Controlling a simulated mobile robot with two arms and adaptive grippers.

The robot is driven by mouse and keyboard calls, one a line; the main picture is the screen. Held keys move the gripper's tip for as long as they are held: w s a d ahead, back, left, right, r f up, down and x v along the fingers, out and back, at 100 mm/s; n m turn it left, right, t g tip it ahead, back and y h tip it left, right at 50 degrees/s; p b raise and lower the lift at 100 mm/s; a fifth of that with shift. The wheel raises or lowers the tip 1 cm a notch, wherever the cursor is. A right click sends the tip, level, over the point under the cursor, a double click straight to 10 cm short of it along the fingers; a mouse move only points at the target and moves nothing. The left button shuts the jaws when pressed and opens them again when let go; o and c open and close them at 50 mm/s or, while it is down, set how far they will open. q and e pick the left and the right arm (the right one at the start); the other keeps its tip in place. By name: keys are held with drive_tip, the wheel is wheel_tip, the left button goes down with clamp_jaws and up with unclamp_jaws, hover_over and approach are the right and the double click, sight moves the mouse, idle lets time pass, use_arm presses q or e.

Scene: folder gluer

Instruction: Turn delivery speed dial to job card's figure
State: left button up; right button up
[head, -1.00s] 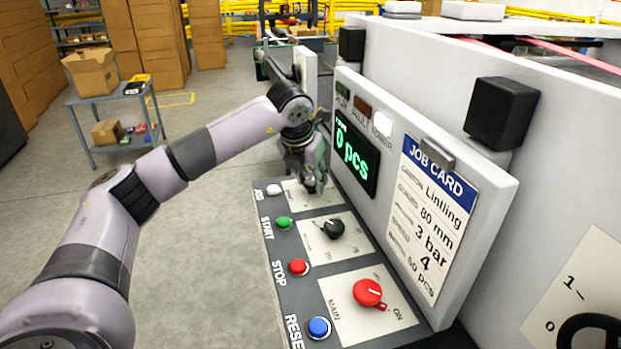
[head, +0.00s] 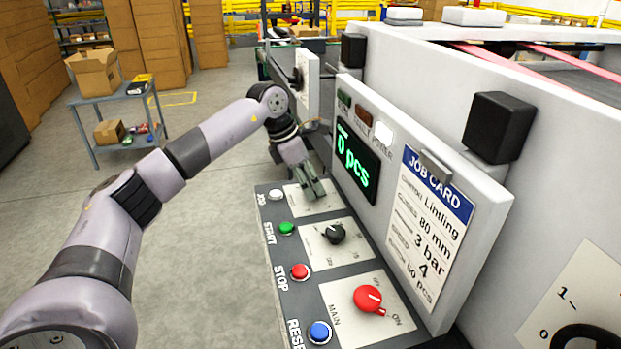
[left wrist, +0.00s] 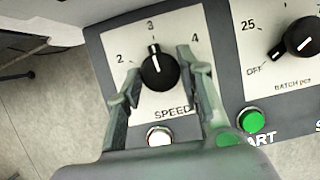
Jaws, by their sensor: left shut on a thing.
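The speed dial (left wrist: 157,76) is a black knob with a white pointer on a white plate marked 2, 3 and 4. In the left wrist view its pointer stands at about 3. My left gripper (left wrist: 158,66) has a finger on each side of the knob and is shut on it. In the head view my left gripper (head: 316,192) reaches down onto the far end of the panel and hides the knob. The job card (head: 432,225) is clipped to the upright panel and lists 80 mm, 3 bar, 4 and pcs. My right gripper is not in view.
Near the dial are a white button (head: 276,194), a green start button (head: 287,228) and the batch dial (head: 333,234). Closer are a red stop button (head: 299,271), a blue reset button (head: 320,332) and the red main switch (head: 368,299). The counter display (head: 357,160) reads 0 pcs.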

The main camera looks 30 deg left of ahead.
use_arm(q)
drive_tip(key=m, duration=0.1)
drive_tip(key=m+g+p, duration=0.1)
drive_tip(key=m, duration=0.1)
drive_tip(key=shift+w+r+m+h, duration=0.15)
drive_tip(key=shift+m+h, duration=0.15)
drive_tip(key=shift+h, duration=0.1)
drive_tip(key=m+g+p, duration=0.1)
drive_tip(key=m, duration=0.1)
drive_tip(key=shift+w+a+m, duration=0.1)
drive_tip(key=shift+m, duration=0.3)
drive_tip(key=m+g, duration=0.1)
drive_tip(key=m, duration=0.1)
drive_tip(key=shift+w+m+h+p, duration=0.1)
drive_tip(key=shift+m+h+p, duration=0.2)
drive_tip(key=shift+w+m+g, duration=0.1)
drive_tip(key=shift+m+g, duration=0.7)
drive_tip(key=shift+m, duration=1)
drive_tip(key=o, duration=1.2)
drive_tip(key=shift+c, duration=0.2)
